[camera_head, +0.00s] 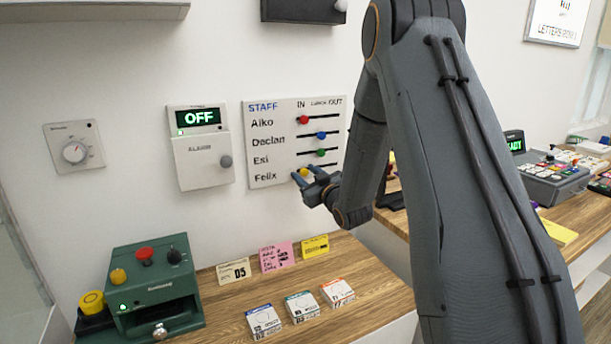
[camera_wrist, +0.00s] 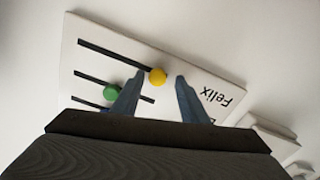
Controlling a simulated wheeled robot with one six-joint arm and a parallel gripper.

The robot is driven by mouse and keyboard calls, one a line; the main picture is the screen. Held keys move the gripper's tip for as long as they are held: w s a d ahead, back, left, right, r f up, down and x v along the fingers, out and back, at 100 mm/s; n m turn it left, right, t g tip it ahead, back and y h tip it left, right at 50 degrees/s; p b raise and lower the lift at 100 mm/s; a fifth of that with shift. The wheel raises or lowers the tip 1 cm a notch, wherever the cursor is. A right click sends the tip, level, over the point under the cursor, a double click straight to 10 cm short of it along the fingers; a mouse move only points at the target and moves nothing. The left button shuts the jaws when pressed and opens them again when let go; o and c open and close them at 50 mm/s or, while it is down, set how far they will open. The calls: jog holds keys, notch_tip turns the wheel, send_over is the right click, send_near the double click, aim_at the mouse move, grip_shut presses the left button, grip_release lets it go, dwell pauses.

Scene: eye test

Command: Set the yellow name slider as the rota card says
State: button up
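The white STAFF board (camera_head: 262,139) hangs on the wall with rows Aiko, Declan, Esi and Felix under IN, LUNCH and OUT. The yellow slider knob (camera_head: 304,171) is on the bottom Felix row, near the IN end. In the wrist view the yellow knob (camera_wrist: 158,76) sits between my two fingertips, with a small gap on each side. My gripper (camera_head: 305,177) is open around it. A pink card (camera_head: 277,256) with several handwritten lines stands on the desk below; its writing is too small to read surely, and I cannot tell if it is the rota card.
Red (camera_head: 304,120), blue (camera_head: 321,135) and green (camera_head: 320,153) knobs sit on the rows above. An alarm box (camera_head: 203,161) reading OFF is left of the board. A "05" card (camera_head: 233,270), a yellow card (camera_head: 315,246) and a green button box (camera_head: 153,285) stand below.

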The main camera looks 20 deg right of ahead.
jog(key=shift+s, duration=0.15)
jog(key=s+d+b, duration=0.1)
jog(key=s+b, duration=0.1)
jog(key=s, duration=0.5)
jog(key=shift+s, duration=0.25)
jog(key=s+a+f+m+g+h, duration=0.3)
jog(key=s+f+g, duration=0.65)
jog(key=s, duration=0.25)
jog(key=s+a+f+m+g, duration=0.1)
jog(key=s+a+g, duration=0.1)
jog(key=s, duration=0.8)
jog(key=s+a+f+g, duration=0.1)
jog(key=s+a+g, duration=0.2)
jog(key=s, duration=0.8)
jog(key=shift+a+f+m+g, duration=0.2)
jog(key=shift+f+m+g, duration=0.15)
jog(key=shift+g, duration=0.9)
jog(key=shift+w, duration=0.1)
